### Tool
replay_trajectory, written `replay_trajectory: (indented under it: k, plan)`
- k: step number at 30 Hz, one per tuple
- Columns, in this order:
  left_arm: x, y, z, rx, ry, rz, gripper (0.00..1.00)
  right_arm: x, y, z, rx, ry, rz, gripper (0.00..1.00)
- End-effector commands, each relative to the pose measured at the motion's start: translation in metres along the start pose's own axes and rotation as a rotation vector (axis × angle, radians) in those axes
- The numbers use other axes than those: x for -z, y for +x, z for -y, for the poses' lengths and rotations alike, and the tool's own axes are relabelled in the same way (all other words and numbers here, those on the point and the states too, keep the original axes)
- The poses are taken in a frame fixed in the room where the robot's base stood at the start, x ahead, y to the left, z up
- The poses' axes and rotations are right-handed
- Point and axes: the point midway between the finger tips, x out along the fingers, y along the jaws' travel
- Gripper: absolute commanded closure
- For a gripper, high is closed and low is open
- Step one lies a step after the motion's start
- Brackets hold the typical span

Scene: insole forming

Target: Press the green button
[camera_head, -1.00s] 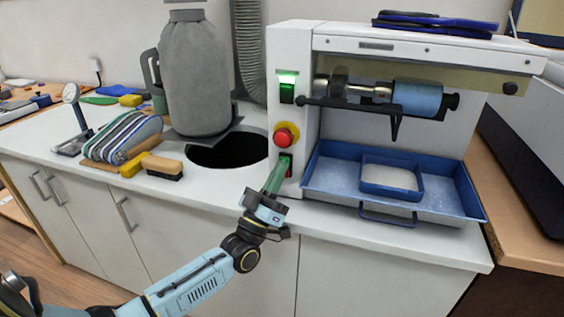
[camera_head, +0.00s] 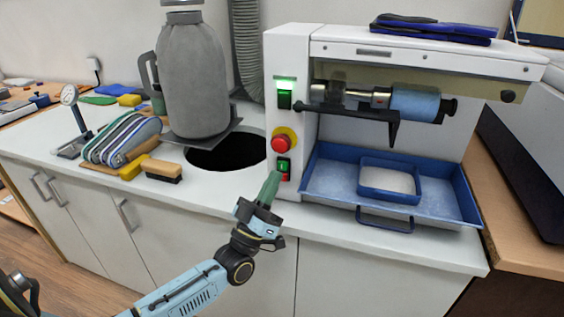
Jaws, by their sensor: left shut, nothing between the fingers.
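The green button (camera_head: 284,164) is the upper half of a small switch on the white front of the machine (camera_head: 292,60), with a red part (camera_head: 284,176) below it. It sits under the red mushroom knob on its yellow ring. My left gripper (camera_head: 272,178) is shut and empty, its green fingers pointing up just left of and below the switch. The fingertips look close to the switch but do not cover the green button; I cannot tell the exact gap. My right gripper is not in view.
A red emergency knob (camera_head: 281,143) juts out just above the switch. A blue tray (camera_head: 446,208) holding a smaller blue tray stands right of it. A round hole (camera_head: 226,155) opens in the counter on the left, near brushes (camera_head: 163,170) and a grey bag-covered vessel (camera_head: 192,80).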

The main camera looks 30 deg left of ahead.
Motion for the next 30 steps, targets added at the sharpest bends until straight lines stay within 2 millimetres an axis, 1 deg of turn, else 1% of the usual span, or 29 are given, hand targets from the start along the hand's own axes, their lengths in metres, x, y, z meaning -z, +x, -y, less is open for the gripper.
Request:
replay_trajectory:
  k: [1, 3, 9, 30]
  plan:
    - [0.004, -0.003, -0.004, 0.001, -0.003, 0.003, 1.00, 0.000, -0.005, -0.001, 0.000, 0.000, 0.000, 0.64]
    - [0.007, -0.008, -0.007, 0.001, -0.004, 0.003, 1.00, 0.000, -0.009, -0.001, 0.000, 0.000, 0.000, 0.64]
    - [0.012, -0.018, -0.014, 0.000, -0.005, 0.004, 1.00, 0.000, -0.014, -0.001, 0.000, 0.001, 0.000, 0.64]
    - [0.011, -0.019, -0.014, 0.000, -0.006, 0.004, 1.00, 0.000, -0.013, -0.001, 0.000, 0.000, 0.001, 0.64]
